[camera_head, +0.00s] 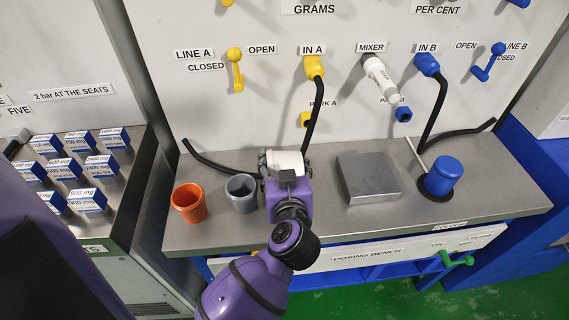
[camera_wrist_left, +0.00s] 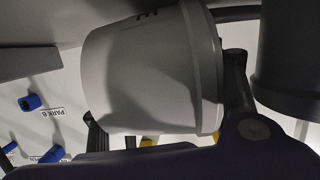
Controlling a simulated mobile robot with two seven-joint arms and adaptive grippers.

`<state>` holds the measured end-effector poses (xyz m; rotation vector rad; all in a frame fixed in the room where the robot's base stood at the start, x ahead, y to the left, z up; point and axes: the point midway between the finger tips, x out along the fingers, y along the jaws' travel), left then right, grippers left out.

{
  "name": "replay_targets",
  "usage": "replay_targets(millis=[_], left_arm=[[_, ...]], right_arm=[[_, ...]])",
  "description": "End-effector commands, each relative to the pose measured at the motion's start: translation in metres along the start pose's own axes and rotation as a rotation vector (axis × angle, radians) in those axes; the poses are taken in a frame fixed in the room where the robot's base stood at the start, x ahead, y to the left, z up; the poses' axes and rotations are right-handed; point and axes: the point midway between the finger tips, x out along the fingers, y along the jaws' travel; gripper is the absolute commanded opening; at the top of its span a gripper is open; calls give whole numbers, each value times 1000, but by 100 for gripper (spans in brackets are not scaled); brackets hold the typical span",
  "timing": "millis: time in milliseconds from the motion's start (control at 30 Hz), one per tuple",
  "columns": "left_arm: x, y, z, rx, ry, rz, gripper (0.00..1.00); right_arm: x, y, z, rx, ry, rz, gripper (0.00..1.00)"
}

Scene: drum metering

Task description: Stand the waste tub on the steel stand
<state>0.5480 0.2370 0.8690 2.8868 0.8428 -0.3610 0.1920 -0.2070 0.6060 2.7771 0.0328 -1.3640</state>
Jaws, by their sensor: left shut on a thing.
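A white tub (camera_head: 287,159), which I take to be the waste tub, is in my left gripper (camera_head: 284,172) over the bench, left of the stand. In the left wrist view the tub (camera_wrist_left: 150,75) fills the middle, with dark lettering partly showing near its top edge. A dark finger (camera_wrist_left: 237,85) of the gripper lies against its rim. I cannot tell whether the tub's base touches the bench. The steel stand (camera_head: 368,178) is a low square block on the bench, and its top is empty. My right gripper is not in view.
An orange cup (camera_head: 188,203) and a grey cup (camera_head: 242,193) stand left of my left gripper. The white mixer nozzle (camera_head: 379,78) and black hoses (camera_head: 314,115) are behind. The bench (camera_head: 330,225) is clear in front.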

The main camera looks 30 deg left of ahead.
Motion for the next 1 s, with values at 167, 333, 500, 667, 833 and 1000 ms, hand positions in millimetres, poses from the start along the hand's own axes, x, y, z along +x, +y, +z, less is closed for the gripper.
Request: replay_targets(millis=[167, 333, 500, 667, 833, 1000], left_arm=[[0, 0, 1, 0, 0, 0, 70], [0, 0, 1, 0, 0, 0, 70], [-1, 0, -1, 0, -1, 0, 70], [-25, 0, -1, 1, -2, 1, 70], [-62, 0, -1, -1, -3, 1, 70], [-96, 0, -1, -1, -3, 0, 70]], right_arm=[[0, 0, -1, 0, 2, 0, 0], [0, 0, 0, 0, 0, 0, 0], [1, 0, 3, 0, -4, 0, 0], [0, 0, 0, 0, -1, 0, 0], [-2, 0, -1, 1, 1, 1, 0], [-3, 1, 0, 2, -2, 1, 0]])
